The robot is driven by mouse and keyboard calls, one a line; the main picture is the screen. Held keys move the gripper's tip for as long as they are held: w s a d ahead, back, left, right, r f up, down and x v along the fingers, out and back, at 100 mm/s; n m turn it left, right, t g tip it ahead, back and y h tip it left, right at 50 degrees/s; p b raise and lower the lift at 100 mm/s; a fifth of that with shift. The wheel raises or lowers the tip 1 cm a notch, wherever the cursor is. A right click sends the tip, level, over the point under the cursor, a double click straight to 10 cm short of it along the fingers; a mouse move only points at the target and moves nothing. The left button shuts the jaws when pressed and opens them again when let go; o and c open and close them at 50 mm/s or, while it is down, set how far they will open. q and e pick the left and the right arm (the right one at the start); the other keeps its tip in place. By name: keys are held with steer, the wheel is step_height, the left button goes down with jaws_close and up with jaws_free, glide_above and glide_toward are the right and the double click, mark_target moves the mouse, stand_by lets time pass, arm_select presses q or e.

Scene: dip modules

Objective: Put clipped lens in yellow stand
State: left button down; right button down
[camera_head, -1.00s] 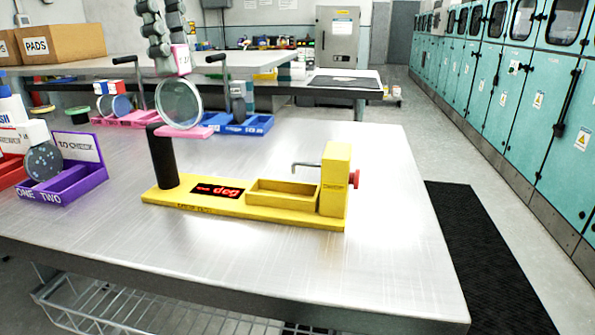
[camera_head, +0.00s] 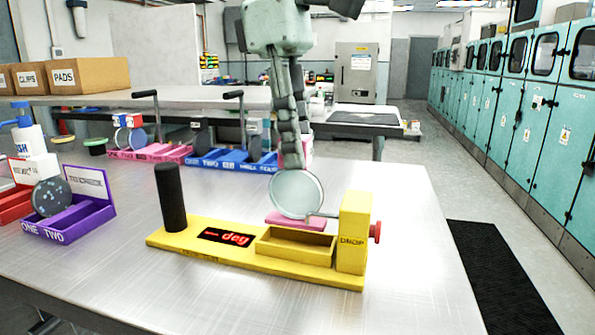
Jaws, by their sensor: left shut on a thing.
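My left gripper (camera_head: 289,142) comes down from the top, shut on the clipped lens. The lens (camera_head: 297,193) is a clear round disc with a pink plate (camera_head: 295,220) under it and a pink part (camera_head: 304,151) beside the fingers. It is upright, at the back edge of the stand's trough; I cannot tell whether it touches the stand. The yellow stand (camera_head: 207,254) lies on the table, with a black post (camera_head: 171,198), a red "deg" display (camera_head: 226,237), an empty trough and a block (camera_head: 353,231) with a metal rod and red knob. My right gripper is out of view.
A purple tray (camera_head: 70,222) holding a dark speckled disc stands at left. The bare tabletop (camera_head: 130,285) is free in front of the stand.

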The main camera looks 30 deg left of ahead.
mark_target(297, 172)
arm_select(q)
step_height(297, 172, down, 4)
steer(key=shift+r, duration=0.2)
steer(key=shift+f, duration=0.25)
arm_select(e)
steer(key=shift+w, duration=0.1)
arm_select(q)
steer(key=shift+f, duration=0.1)
steer(key=c, duration=1.3)
jaws_free()
steer(key=shift+o, duration=0.2)
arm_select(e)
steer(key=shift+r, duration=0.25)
arm_select(q)
steer(key=r, duration=0.3)
steer(key=a+r, duration=0.1)
steer(key=r, duration=0.7)
steer(key=shift+s+a+p, duration=0.2)
steer(key=shift+a+p, duration=0.1)
steer(key=shift+p, duration=0.1)
steer(key=shift+a+r, duration=0.1)
steer(key=shift+r, duration=0.5)
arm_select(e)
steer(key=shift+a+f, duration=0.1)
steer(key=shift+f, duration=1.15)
